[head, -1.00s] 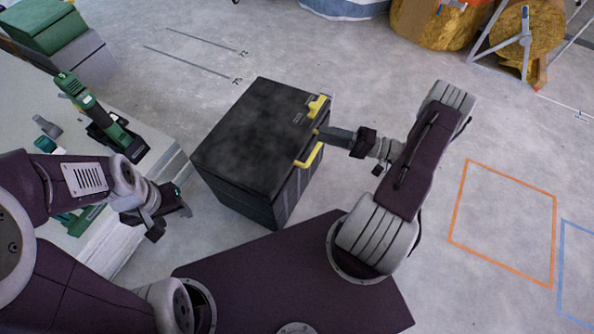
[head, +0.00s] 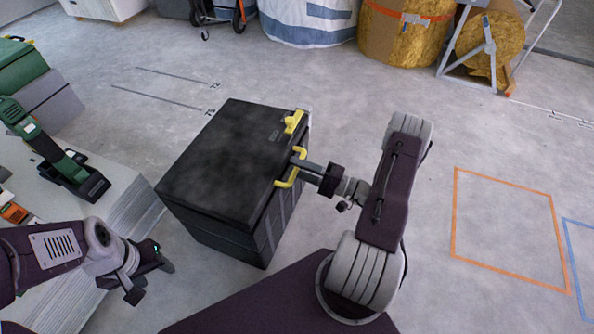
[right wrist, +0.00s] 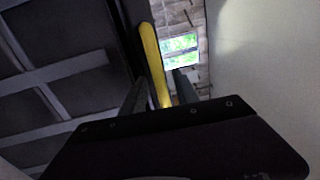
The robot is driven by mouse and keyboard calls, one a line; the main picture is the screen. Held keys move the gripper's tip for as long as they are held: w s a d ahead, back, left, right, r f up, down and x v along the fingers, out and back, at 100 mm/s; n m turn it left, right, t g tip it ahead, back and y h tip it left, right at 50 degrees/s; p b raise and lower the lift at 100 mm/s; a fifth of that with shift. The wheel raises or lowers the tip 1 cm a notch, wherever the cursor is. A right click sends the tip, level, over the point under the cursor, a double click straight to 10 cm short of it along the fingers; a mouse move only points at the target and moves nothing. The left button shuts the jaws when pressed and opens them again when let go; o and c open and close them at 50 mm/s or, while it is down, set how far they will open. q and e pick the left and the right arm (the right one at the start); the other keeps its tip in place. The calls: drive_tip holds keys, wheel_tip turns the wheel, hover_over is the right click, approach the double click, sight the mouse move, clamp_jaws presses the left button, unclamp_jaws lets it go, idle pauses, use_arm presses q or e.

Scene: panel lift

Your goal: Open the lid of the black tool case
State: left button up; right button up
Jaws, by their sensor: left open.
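The black tool case (head: 228,160) stands on the floor in the head view, its lid lying closed on top. On its right side are a yellow latch-like part (head: 293,122) and a yellow handle (head: 285,183). My right gripper (head: 300,163) reaches in from the right at this handle, hiding part of it. In the right wrist view, a yellow bar (right wrist: 153,60) stands between the two fingers (right wrist: 162,76), with a gap showing beside the right finger. My left gripper (head: 155,275) is open and empty, left of the case and apart from it.
A pale bench (head: 95,190) with a green tool (head: 42,140) stands at left, close to my left arm. Green and grey boxes (head: 25,75) are behind it. Clear floor lies beyond and right of the case, with an orange outline (head: 510,183). Large rolls stand at the back.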

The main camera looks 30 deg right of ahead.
drive_tip(key=shift+w+a, duration=0.1)
drive_tip(key=shift+w, duration=0.05)
clamp_jaws()
idle(1.4)
